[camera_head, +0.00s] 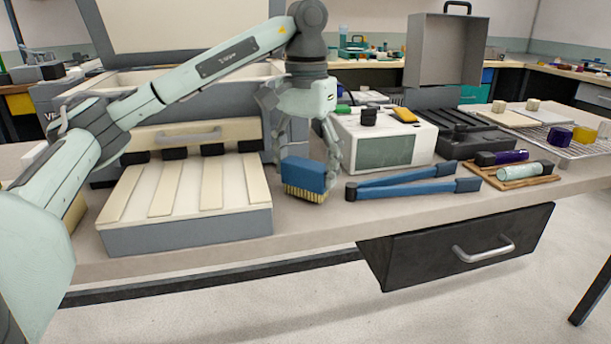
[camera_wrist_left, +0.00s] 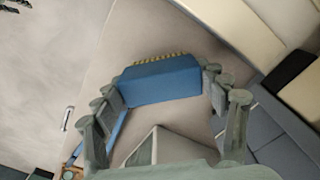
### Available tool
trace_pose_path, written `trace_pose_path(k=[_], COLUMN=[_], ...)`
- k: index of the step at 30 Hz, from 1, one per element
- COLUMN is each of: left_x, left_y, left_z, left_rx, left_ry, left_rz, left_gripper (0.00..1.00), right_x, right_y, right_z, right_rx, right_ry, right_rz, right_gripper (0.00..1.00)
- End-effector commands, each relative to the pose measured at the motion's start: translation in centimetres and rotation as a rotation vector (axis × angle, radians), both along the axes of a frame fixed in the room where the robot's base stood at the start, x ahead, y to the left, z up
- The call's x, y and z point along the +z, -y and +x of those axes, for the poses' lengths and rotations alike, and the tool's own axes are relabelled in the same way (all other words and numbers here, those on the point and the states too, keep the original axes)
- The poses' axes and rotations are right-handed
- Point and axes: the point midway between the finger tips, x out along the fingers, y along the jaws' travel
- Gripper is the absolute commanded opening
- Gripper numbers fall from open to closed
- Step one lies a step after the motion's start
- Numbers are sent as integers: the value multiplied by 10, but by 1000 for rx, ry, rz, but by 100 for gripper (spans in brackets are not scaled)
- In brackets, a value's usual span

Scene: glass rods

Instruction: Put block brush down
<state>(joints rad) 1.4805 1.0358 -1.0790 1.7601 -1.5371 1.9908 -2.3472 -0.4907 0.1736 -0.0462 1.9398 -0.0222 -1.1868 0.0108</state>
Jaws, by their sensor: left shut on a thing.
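The block brush (camera_head: 304,178) has a blue body and yellow bristles that face down. It is at the middle of the table (camera_head: 330,222), between the cream-topped box and the blue tongs. My left gripper (camera_head: 306,170) comes down from above and is shut on the brush, one finger at each end. In the left wrist view the brush (camera_wrist_left: 160,80) sits between the fingertips of my left gripper (camera_wrist_left: 162,84), with its bristles along the far edge. The bristles are at or very near the table top; I cannot tell if they touch. My right gripper is not in view.
A grey box with cream slats (camera_head: 190,190) stands to the left. Blue tongs (camera_head: 412,188) lie close on the right. Behind them is a white device with a dark window (camera_head: 385,148). A black drawer (camera_head: 455,245) stands open below the table edge. Bare table shows in front of the brush.

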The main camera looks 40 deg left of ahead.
Motion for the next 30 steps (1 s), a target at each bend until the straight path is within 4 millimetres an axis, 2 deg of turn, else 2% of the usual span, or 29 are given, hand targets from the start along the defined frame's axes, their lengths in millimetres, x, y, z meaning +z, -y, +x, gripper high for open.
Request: trace_pose_path(k=[3,16,17,21,30], left_x=[-7,-12,-11,-10,-10], left_y=[0,0,0,0,0], left_z=[0,0,0,0,0], left_rx=[1,0,0,0,0], left_ry=[1,2,2,2,2], left_rz=[-1,-1,-1,-1,-1], left_gripper=[43,43,76,93,93], right_x=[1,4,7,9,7], right_y=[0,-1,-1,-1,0], right_z=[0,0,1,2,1], right_rx=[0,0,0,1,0], right_ry=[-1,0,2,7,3], right_rz=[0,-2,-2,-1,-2], right_gripper=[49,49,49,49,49])
